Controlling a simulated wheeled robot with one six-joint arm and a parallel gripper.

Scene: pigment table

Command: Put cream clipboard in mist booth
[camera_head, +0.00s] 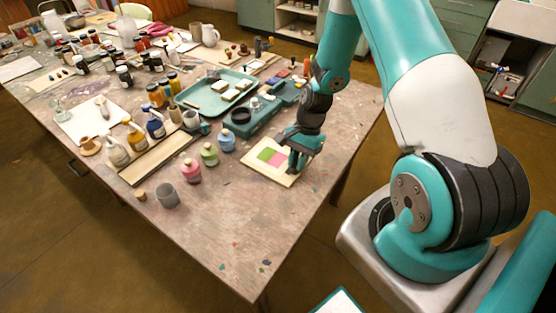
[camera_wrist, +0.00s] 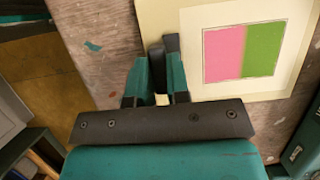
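The cream clipboard (camera_head: 257,171) lies on the near right part of the table, with a pink and green sheet on it. It also shows in the wrist view (camera_wrist: 160,16), at upper right. My gripper (camera_head: 291,168) is down at the clipboard's right edge. In the wrist view my gripper (camera_wrist: 164,52) has its fingers close together at the clipboard's edge, with a small cream piece between them. It looks shut on the clipboard, though the contact is partly hidden. I cannot make out the mist booth for certain.
Pink, green and blue jars (camera_head: 210,154) stand left of the clipboard, with a grey cup (camera_head: 166,195) further left. A teal tray (camera_head: 188,97) and several bottles are behind. The table's front (camera_head: 240,245) is clear. A white cabinet (camera_head: 528,25) stands at far right.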

